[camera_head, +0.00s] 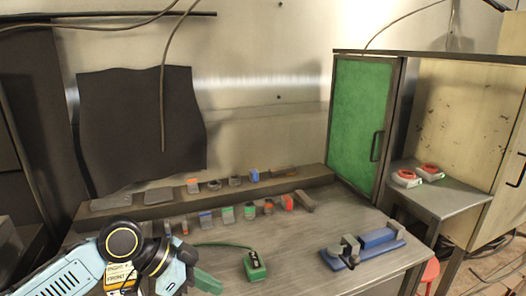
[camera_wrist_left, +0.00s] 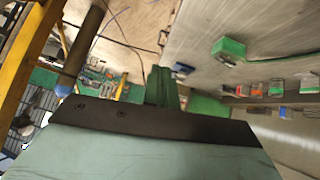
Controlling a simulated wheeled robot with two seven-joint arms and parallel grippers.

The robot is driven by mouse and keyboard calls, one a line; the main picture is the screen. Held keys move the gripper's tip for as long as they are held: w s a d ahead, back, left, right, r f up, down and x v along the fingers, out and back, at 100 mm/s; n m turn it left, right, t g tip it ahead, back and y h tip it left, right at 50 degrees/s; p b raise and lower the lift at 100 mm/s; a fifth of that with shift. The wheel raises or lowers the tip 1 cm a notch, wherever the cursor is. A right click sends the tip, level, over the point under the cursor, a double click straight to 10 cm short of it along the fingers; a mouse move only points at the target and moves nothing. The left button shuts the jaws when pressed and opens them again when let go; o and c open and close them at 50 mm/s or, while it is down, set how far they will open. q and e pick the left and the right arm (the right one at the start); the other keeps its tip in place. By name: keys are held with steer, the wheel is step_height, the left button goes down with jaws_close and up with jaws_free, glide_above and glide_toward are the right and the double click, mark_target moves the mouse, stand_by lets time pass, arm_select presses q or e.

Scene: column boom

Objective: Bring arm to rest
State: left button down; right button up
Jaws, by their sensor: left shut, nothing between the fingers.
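My left arm (camera_head: 122,258) comes in at the lower left of the head view, pale blue with a black round joint. My left gripper (camera_head: 207,282) has green fingers and is low in that view, over the near left part of the grey workbench (camera_head: 310,222). The gripper also shows in the left wrist view (camera_wrist_left: 162,88), its green fingers closed together with nothing between them. A green box with a cable (camera_head: 255,266) lies on the bench to the right of the gripper, apart from it. My right gripper is not in view.
A blue and grey vise-like tool (camera_head: 362,246) sits at the bench's right. Several small coloured parts stand along the back shelf (camera_head: 310,178) and in a row before it. A green panel door (camera_head: 360,125) stands at the back right. Bench around the green box is clear.

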arm_select(q)
steer(key=s+d+f+n+t+y, duration=0.1)
steer(key=s+d+f+n, duration=0.15)
steer(key=s+f, duration=0.55)
steer(key=s+a+f+n+y, duration=0.4)
steer(key=s+a+n, duration=0.1)
steer(key=s+a, duration=0.25)
steer(key=s+a+f+n+y, duration=0.35)
steer(key=s+a, duration=0.25)
steer(key=s, duration=0.2)
step_height(320, 180, down, 25)
steer(key=s+b, duration=0.1)
steer(key=b, duration=0.1)
steer(key=s+a+f+g, duration=0.1)
steer(key=s+a+f, duration=0.2)
steer(key=s+f, duration=1.4)
steer(key=shift+a+g+b, duration=0.15)
steer(key=shift+g+b, duration=0.25)
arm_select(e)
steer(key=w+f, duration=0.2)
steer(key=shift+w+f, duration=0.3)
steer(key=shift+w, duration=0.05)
